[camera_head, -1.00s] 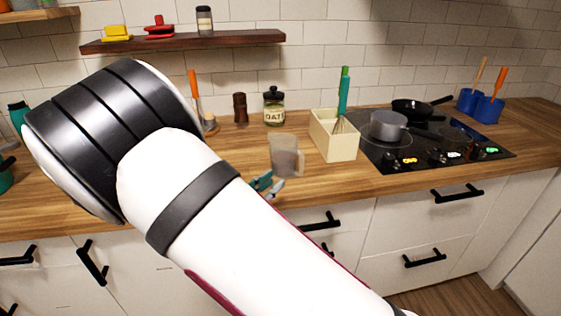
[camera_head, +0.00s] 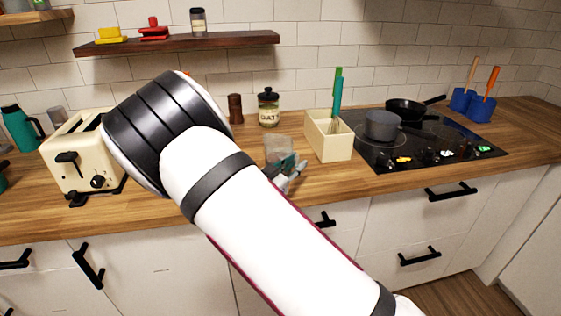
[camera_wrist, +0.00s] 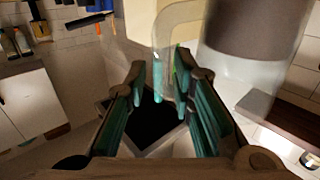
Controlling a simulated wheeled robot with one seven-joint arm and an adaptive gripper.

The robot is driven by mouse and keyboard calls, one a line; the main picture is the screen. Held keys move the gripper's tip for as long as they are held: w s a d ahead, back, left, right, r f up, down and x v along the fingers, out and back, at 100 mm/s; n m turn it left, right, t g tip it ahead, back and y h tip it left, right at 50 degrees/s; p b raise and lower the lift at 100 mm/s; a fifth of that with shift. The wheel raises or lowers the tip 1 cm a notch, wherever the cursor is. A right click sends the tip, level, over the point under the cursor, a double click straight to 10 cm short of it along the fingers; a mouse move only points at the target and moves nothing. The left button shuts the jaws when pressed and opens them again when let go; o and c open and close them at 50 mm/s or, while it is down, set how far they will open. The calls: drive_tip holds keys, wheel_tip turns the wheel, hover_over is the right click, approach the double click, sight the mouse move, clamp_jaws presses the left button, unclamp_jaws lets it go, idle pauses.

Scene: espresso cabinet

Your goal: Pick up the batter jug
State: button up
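The batter jug (camera_head: 278,148) is a clear jug with greyish contents, standing on the wooden counter left of the cream utensil box. My gripper (camera_head: 289,172) is at the jug's front right, its teal fingers partly overlapping it in the head view. In the wrist view the jug's body (camera_wrist: 253,40) fills the upper right, and its clear handle (camera_wrist: 160,52) hangs between the teal fingertips. My gripper (camera_wrist: 162,78) is open there, with a finger on either side of the handle. I cannot tell whether either finger touches it.
The cream box (camera_head: 328,138) with green-handled utensils stands close right of the jug. The hob (camera_head: 432,150) holds a grey pot (camera_head: 382,126) and a black pan. An oats jar (camera_head: 268,108) stands behind the jug. A cream toaster (camera_head: 82,158) is at the left.

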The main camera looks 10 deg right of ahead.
drive_tip(key=shift+w+d, duration=0.5)
drive_tip(key=shift+w, duration=0.05)
clamp_jaws()
drive_tip(key=shift+r, duration=0.15)
